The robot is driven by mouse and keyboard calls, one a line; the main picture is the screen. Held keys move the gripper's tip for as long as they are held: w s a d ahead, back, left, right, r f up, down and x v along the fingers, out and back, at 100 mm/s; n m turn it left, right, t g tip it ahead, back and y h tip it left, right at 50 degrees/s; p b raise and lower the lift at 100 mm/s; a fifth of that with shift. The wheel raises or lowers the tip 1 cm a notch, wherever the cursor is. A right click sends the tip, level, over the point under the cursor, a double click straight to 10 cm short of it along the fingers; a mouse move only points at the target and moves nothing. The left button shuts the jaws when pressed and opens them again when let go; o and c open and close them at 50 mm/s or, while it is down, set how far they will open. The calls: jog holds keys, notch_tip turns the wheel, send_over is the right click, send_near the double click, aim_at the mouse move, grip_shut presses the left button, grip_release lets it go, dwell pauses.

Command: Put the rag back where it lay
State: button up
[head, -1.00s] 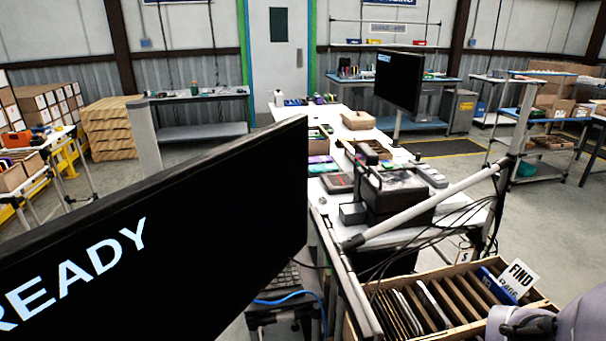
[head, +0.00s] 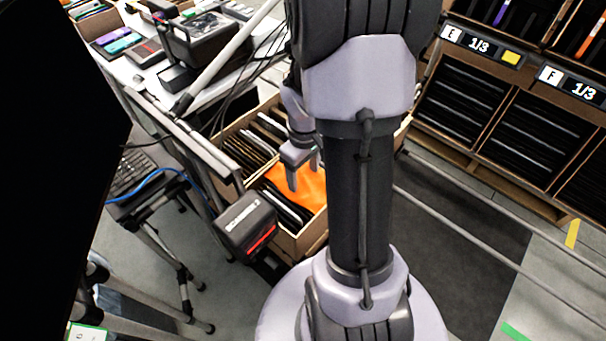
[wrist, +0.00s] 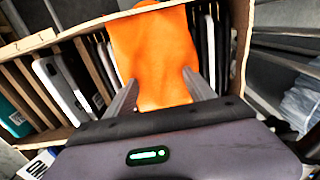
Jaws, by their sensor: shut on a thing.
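The orange rag (head: 305,188) shows in the head view at the near end of a cardboard carton (head: 291,243), partly hidden by my arm. In the wrist view the rag (wrist: 153,60) spans between my fingers and reaches over the carton's edge. My gripper (wrist: 160,92) is shut on the rag, above the carton's slots. In the head view my gripper (head: 303,172) points down over the same carton. Whether the rag's underside touches the things in the slots is hidden.
Dark flat items stand upright in the carton; a phone-like white one (wrist: 60,85) is left of the rag in the wrist view. A black scanner box (head: 247,222) is close on the carton's left. Shelved cartons (head: 525,150) stand at right, with floor between.

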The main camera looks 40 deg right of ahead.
jog(key=o, duration=1.3)
